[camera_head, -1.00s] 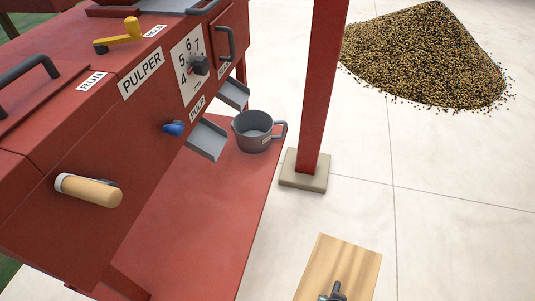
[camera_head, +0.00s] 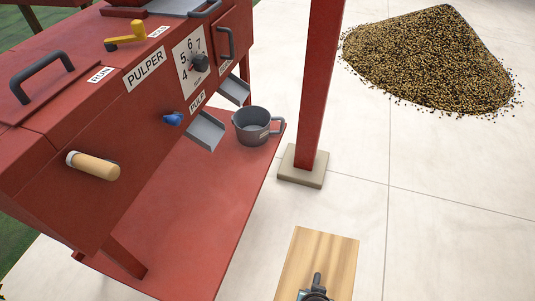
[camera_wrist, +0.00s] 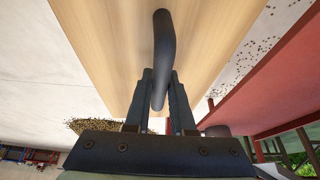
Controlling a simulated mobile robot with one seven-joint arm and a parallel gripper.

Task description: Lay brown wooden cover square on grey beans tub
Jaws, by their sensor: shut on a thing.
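The brown wooden cover (camera_head: 322,258) is a pale, flat, rectangular board at the bottom of the head view, with its lower part cut off by the picture edge. My gripper (camera_head: 315,293) is at its dark bar handle (camera_head: 318,280). In the wrist view my gripper (camera_wrist: 160,92) is shut on this handle (camera_wrist: 164,45), and the cover (camera_wrist: 110,50) fills the upper middle. No tub marked for beans can be made out. A grey handled pot (camera_head: 251,127) stands on the red shelf under the pulper, away from the cover.
The red pulper (camera_head: 90,130) and its shelf (camera_head: 200,225) fill the left. A red post (camera_head: 318,90) on a pale base block (camera_head: 303,165) stands beyond the cover. A bean pile (camera_head: 430,60) lies at the back right. The pale floor (camera_head: 450,230) at right is clear.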

